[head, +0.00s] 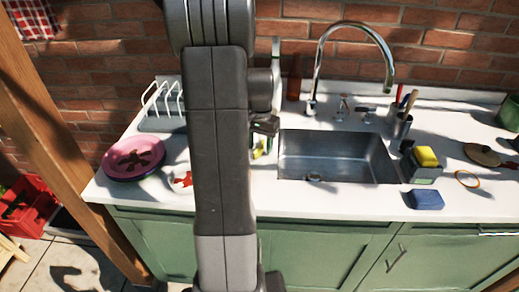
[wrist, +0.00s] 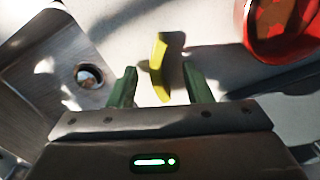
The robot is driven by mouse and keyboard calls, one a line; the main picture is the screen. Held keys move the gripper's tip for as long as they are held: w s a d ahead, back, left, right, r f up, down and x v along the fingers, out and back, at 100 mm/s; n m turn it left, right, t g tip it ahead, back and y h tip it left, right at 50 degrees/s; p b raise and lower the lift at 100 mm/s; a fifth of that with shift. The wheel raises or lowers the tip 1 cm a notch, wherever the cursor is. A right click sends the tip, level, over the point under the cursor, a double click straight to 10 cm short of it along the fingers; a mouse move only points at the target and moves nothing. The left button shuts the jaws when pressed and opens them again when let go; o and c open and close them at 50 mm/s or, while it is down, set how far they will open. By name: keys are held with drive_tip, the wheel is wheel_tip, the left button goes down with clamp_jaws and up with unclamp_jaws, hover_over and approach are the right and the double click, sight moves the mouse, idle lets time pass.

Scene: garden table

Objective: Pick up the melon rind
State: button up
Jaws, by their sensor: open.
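The melon rind is a curved yellow-green strip (wrist: 157,68) lying on the white counter in the wrist view. In the head view a small yellow part of it (head: 258,150) shows between my arm and the sink; the rest is hidden. My gripper (wrist: 160,82) is open, with its two green-grey fingers apart on either side of the rind's near end. I cannot tell how high the fingertips are above the counter. In the head view my gripper (head: 265,128) is partly hidden by my arm.
The steel sink (head: 340,140) lies right of the rind in the head view. A red-patterned dish (wrist: 283,28) is at the wrist view's upper right. Pink plates (head: 134,157) and a white dish rack (head: 150,122) stand left. A tall tap (head: 355,28) rises behind the sink.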

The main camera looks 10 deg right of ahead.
clamp_jaws()
